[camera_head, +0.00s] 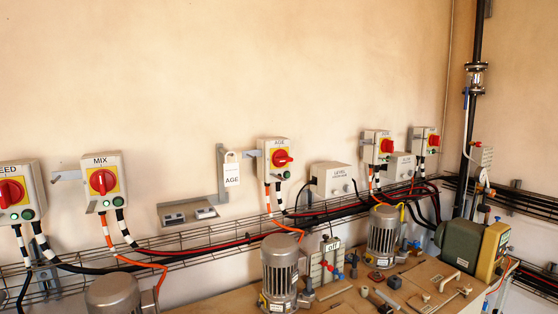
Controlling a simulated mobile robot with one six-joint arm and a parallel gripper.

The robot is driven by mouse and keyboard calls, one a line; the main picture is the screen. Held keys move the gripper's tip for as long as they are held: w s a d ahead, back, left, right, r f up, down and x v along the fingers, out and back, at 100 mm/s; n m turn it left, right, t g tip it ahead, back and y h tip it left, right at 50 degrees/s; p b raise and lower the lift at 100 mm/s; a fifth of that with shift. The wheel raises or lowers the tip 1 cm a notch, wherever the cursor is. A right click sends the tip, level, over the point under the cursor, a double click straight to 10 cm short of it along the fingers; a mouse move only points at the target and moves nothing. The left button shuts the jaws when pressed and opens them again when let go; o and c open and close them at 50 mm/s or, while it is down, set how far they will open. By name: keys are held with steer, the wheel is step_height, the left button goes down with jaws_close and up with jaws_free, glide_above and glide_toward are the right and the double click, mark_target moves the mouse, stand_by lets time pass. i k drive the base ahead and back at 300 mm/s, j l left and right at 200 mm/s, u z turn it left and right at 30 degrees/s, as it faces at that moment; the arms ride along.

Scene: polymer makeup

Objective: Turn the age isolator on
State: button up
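The age isolator (275,160) is a pale grey box on the wall near the middle of the head view, with the label AGE on its top edge. It has a red rotary handle (282,158) on a yellow plate, and the handle looks turned roughly sideways. A small green button sits below the handle. A white tag or padlock (231,170) marked AGE hangs on a bracket just left of the box, apart from the handle. My gripper is not in view.
The MIX isolator (103,182) and a FEED-like isolator (17,192) are at left; two more isolators (378,147) (427,141) are at right. A wire cable tray (200,247) runs below. Motors (280,268) and loose parts crowd the bench. The wall above is clear.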

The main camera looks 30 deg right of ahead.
mark_target(281, 158)
steer(key=l+z, duration=0.5)
steer(key=z, duration=0.25)
